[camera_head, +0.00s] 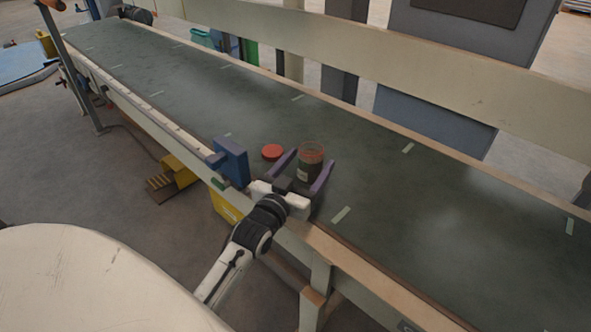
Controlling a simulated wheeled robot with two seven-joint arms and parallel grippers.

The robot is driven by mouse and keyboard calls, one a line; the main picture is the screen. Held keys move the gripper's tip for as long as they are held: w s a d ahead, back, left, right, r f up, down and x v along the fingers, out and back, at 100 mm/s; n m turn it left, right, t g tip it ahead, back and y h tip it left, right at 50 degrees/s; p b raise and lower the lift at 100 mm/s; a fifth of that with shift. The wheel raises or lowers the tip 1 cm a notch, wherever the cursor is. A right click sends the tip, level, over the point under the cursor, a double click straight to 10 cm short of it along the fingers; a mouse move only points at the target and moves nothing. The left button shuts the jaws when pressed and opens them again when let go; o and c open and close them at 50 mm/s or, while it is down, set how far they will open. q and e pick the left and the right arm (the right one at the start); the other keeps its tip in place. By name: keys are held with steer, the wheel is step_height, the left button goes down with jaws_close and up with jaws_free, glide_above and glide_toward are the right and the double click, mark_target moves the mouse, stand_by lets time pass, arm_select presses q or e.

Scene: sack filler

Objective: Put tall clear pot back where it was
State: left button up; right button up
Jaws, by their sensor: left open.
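The tall clear pot (309,166) stands upright on the dark green conveyor belt (450,225) near its front edge. It has a reddish rim and dark contents or a label lower down. My left gripper (305,170) is open, with its two purple fingers on either side of the pot. Whether the fingers touch the pot cannot be told. The pot's base is partly hidden by the gripper. My right gripper is not in view.
A red round lid or disc (272,152) lies on the belt just left of the pot. A blue block (231,160) stands at the belt's front edge. A beige rail (420,65) runs along the back. The belt is clear to the right.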

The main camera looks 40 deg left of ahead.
arm_select(q)
steer(key=s, duration=0.3)
steer(key=s+d+p, duration=0.1)
steer(key=s, duration=0.2)
steer(key=s+p, duration=0.1)
steer(key=s, duration=0.2)
steer(key=shift+s+d+r, duration=0.1)
steer(key=shift+s+d, duration=0.2)
steer(key=shift+d, duration=0.05)
steer(key=shift+s+d, duration=0.1)
steer(key=shift+s, duration=0.25)
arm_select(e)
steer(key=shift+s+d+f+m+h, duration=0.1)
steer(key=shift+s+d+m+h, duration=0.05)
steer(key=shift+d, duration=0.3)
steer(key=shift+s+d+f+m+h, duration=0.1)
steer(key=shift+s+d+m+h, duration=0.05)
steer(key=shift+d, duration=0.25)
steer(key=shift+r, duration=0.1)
